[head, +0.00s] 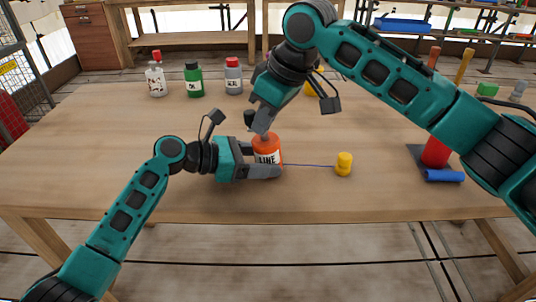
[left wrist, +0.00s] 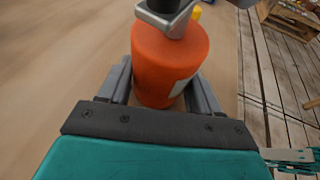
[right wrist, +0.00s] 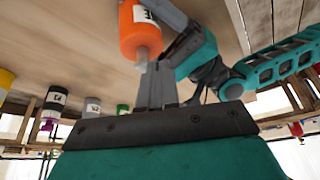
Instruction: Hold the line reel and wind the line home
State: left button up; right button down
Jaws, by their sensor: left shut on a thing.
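The orange line reel (head: 267,146), labelled LINE, stands upright on the table. My left gripper (head: 270,161) is shut around its sides; the left wrist view shows the reel (left wrist: 168,65) between both fingers. A grey crank piece with a dark knob (head: 250,118) is on top of the reel. My right gripper (head: 262,125) points down at the crank from above. Its fingers look close together at the reel's top in the right wrist view (right wrist: 155,80); any hold on the knob is hidden. A thin blue line (head: 308,165) runs from the reel to a yellow piece (head: 344,164).
Several bottles, including a green one (head: 194,79) and a grey one (head: 233,76), stand at the back left. A red cylinder (head: 435,152) and a blue roll (head: 444,176) are at the right under my right arm. The table's front left is clear.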

jog(key=shift+a, duration=0.25)
jog(key=shift+s+d, duration=0.1)
jog(key=shift+d, duration=0.05)
jog(key=shift+s+d, duration=0.1)
jog(key=shift+d, duration=0.05)
notch_tip(320, 180, up, 7)
dwell(0.8)
dwell(0.4)
jog(key=shift+s+d+f, duration=0.1)
jog(key=shift+s+f, duration=0.15)
jog(key=shift+f, duration=0.75)
jog(key=shift+s+d+f, duration=0.1)
jog(key=shift+s+f, duration=0.1)
jog(key=shift+f, duration=0.75)
dwell(1.1)
